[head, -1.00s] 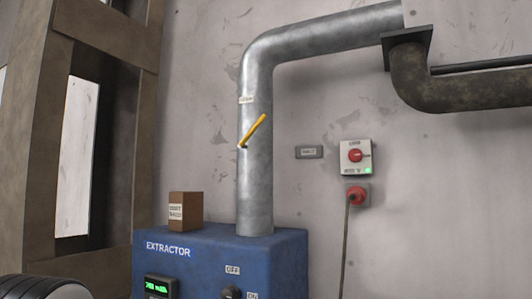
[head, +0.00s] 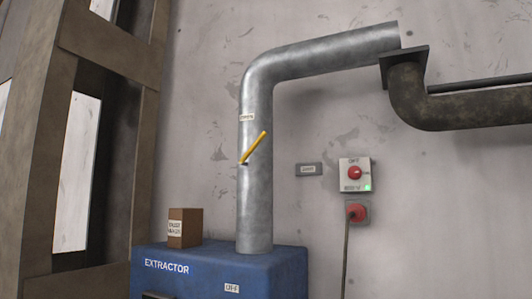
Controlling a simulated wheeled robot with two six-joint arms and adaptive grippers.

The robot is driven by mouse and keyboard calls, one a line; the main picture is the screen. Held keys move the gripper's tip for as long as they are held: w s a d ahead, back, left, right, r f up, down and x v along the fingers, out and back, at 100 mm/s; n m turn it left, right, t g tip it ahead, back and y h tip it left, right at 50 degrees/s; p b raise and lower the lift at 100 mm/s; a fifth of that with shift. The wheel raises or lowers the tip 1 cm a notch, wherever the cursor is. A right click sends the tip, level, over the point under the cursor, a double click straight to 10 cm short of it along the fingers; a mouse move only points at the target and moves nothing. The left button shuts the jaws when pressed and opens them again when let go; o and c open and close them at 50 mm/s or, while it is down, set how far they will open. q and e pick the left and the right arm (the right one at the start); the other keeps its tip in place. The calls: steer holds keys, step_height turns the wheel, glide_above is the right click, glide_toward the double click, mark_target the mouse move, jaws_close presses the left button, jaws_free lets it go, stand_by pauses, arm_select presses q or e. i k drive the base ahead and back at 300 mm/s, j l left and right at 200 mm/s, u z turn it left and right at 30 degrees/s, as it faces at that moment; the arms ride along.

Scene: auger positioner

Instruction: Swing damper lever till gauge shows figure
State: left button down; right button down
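The yellow damper lever (head: 254,146) is mounted on the front of the grey metal duct (head: 256,195). It tilts up and to the right from its pivot. A small label, too blurred to read surely, sits on the duct above the lever. The duct rises from the blue extractor box (head: 205,267), marked EXTRACTOR. An OFF label shows on the box front. The gauge figure is not readable; only the top of a dark panel shows at the bottom edge. Neither gripper is in view.
A brown carton (head: 185,228) stands on the extractor box, left of the duct. On the wall at right are a white switch box with a red knob (head: 354,173) and a red plug (head: 355,213) with a cable. A dark pipe (head: 460,108) runs right. A brown frame (head: 40,190) stands left.

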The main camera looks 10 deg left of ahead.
mark_target(242, 162)
steer(key=l+z, duration=0.45)
steer(key=l, duration=1.4)
steer(key=i, duration=0.1)
